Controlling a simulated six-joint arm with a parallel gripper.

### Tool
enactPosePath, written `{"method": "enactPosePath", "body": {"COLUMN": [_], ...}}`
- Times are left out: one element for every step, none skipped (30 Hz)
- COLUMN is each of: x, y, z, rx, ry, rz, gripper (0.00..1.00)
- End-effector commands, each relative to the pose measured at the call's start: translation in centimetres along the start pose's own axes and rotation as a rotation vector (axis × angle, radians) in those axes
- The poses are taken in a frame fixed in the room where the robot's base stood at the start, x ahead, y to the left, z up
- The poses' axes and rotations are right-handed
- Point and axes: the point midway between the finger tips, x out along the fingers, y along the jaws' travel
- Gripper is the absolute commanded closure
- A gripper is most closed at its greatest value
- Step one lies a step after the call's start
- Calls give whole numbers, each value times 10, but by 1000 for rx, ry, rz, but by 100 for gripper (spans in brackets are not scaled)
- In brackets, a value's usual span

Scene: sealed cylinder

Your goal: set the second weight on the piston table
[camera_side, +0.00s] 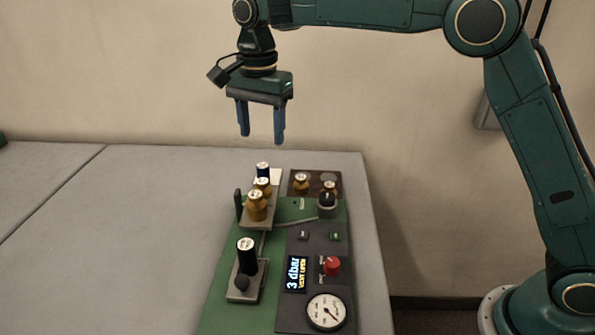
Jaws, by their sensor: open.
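My gripper (261,138) is open and empty, pointing down in the air above the far end of the green board. Several brass weights with pale tops show below it. One brass weight (256,207) stands on a grey plate (257,225), which may be the piston table. Another brass weight (263,187) is close behind it; I cannot tell what that one rests on. Two smaller brass weights, a left one (301,185) and a right one (329,188), stand on a dark brown tray (335,174) at the far right.
A dark-capped cylinder (263,169) stands at the back, a black cylinder (247,257) nearer. The grey table (110,240) is clear at left.

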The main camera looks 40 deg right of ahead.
Motion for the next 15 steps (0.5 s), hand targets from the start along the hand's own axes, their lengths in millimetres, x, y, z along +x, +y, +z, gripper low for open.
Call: {"method": "enactPosePath", "body": {"x": [-5,-8,-12,-16,-20,-25,-28,-33,-38,-42,-46,-51,-54,-57,-61], "y": [4,7,12,16,21,28,33,39,48,54,61,70,78,85,94], "z": [-2,-3,-5,-7,-8,-10,-12,-14,-16,-18,-19,-21,-22,-24,-25], "rx": [-12,-22,-38,-51,-67,-89,-106,-126,-153,-174,-196,-224,-246,-268,-297], "ry": [1,2,3,4,6,8,11,13,17,21,24,29,34,38,45], "rz": [-8,-13,-21,-26,-33,-42,-49,-58,-68,-77,-85,-96,-104,-112,-122], "gripper": [43,43,43,43,43,43,43,43,43,43,43,43,43,43,43]}}
